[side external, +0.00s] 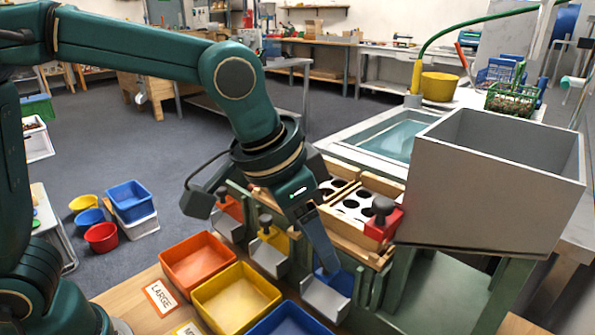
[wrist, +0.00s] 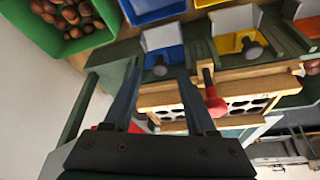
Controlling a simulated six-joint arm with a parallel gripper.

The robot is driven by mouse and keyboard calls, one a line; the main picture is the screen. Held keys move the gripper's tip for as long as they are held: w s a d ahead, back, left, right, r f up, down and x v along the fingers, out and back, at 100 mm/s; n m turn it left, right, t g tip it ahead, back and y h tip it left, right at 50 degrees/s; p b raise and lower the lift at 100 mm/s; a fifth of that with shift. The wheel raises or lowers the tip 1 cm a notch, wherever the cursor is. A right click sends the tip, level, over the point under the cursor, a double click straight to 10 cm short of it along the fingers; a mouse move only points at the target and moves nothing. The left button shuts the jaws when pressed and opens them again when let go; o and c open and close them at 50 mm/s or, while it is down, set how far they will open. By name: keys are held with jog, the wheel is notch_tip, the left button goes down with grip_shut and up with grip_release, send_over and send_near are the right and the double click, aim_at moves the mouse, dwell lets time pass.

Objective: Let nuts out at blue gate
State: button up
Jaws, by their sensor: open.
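The blue gate (side external: 340,281) is at the near end of the sorter's row of gates, above its grey chute (side external: 325,299). In the wrist view, the blue gate (wrist: 166,56) carries a dark round knob (wrist: 160,67). My gripper (side external: 329,264) points down at this gate and hides the knob in the side view. In the wrist view, my gripper (wrist: 159,74) is open, its two fingertips appearing on either side of the knob. I cannot tell whether they touch it. The blue bin (side external: 288,322) stands below the chute. No nuts show on the chute.
The yellow gate (wrist: 236,42) with its own knob is beside the blue one. The orange bin (side external: 197,262) and yellow bin (side external: 236,298) stand in front. A red handle (wrist: 214,104) and grey hopper (side external: 490,185) are close by. A green bin (wrist: 88,42) holds chestnuts.

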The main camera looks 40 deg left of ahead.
aim_at(328, 274)
jog(key=shift+x, duration=1.1)
jog(key=shift+c, duration=0.4)
grip_shut()
